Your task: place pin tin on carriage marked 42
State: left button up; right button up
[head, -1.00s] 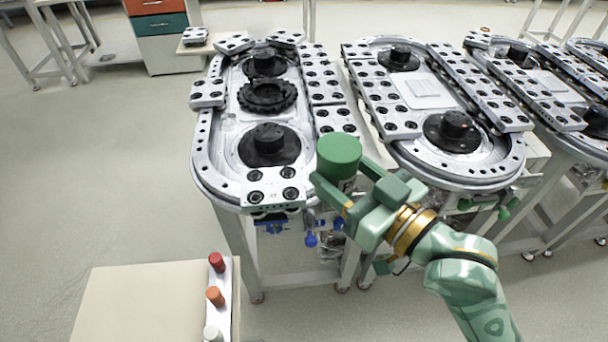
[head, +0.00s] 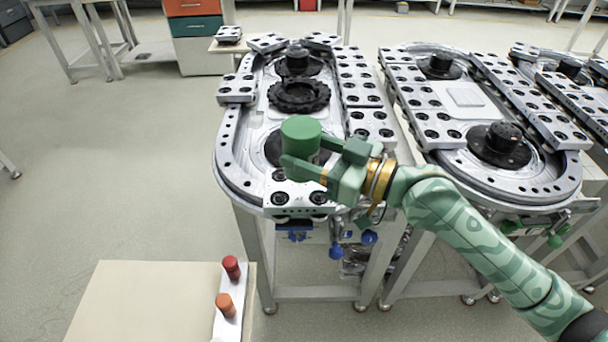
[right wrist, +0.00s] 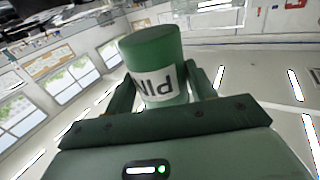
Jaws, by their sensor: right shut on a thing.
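The green pin tin (head: 301,136) is held between the fingers of my right gripper (head: 317,158). In the right wrist view the tin (right wrist: 153,50) shows a white label reading PIN, upside down in the picture. In the head view the tin and gripper are over the near end of the left ring track (head: 228,166). A flat carriage with black round sockets (head: 294,202) sits on the track there, partly hidden by the gripper. I cannot read its number now. Whether the tin touches the carriage cannot be told. My left gripper is not in view.
More socketed carriages (head: 370,122) line the left track, around black hubs and a toothed wheel (head: 299,95). A second ring track (head: 560,185) stands to the right. A small table (head: 150,300) at the front holds a white strip with a red cap (head: 231,266) and an orange cap (head: 225,304).

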jog(key=shift+w+a+f, duration=0.25)
jog(key=shift+w+f, duration=0.3)
jog(key=shift+f, duration=0.2)
jog(key=f+b, duration=0.1)
jog(key=f, duration=0.1)
jog(key=f+b, duration=0.1)
jog(key=f, duration=0.1)
jog(key=shift+w+a+b, duration=0.1)
jog(key=shift+w+b, duration=0.25)
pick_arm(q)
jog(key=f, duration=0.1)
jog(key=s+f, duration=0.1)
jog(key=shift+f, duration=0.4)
pick_arm(e)
jog(key=shift+r, duration=0.2)
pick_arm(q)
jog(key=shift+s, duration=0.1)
pick_arm(e)
jog(key=shift+s, duration=0.1)
jog(key=shift+f, duration=0.2)
jog(key=o, duration=1)
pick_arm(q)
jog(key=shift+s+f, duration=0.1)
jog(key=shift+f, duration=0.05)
pick_arm(e)
jog(key=shift+o, duration=0.2)
jog(key=shift+r, duration=0.1)
